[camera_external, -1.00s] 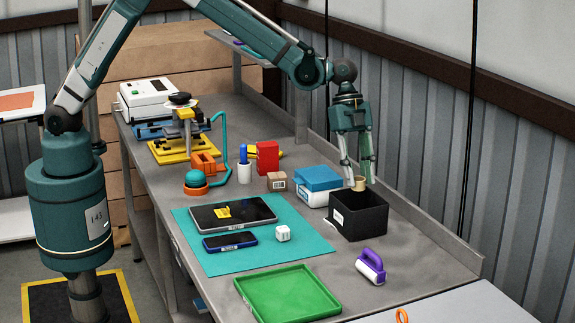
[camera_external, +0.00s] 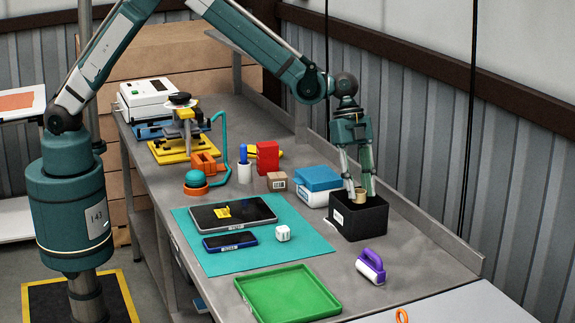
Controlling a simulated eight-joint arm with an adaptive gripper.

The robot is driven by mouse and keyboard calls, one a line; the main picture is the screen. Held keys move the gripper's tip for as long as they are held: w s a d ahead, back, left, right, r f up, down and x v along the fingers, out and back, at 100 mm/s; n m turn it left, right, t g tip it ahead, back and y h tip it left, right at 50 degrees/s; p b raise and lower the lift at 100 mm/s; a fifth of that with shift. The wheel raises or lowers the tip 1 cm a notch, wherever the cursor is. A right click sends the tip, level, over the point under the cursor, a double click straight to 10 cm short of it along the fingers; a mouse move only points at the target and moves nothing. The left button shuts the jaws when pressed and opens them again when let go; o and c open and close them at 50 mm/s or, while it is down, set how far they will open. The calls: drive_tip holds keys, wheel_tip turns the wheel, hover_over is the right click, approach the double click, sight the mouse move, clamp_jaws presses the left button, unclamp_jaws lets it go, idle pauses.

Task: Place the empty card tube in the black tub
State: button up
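The card tube (camera_external: 360,193) is a small tan cylinder, upright, with its open end facing up. It is between the two fingers of my gripper (camera_external: 360,196), which look closed on it. The black tub (camera_external: 359,223) stands on the bench with a white label on its side. My gripper points straight down, with its fingertips and the tube at the tub's mouth. The tube's lower part is hidden behind the tub's front wall, so I cannot tell if it touches the floor of the tub.
A blue and white box (camera_external: 318,185) stands close to the left of the tub. A teal mat (camera_external: 257,262) holds a tablet, a phone and a white cube. A green tray (camera_external: 287,293) lies at the front.

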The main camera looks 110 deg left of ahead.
drive_tip(key=shift+f, duration=0.8)
drive_tip(key=shift+f, duration=1.9)
drive_tip(key=shift+f+b, duration=0.35)
drive_tip(key=shift+f, duration=0.05)
drive_tip(key=o, duration=0.6)
drive_tip(key=shift+o, duration=0.2)
drive_tip(key=shift+r, duration=0.15)
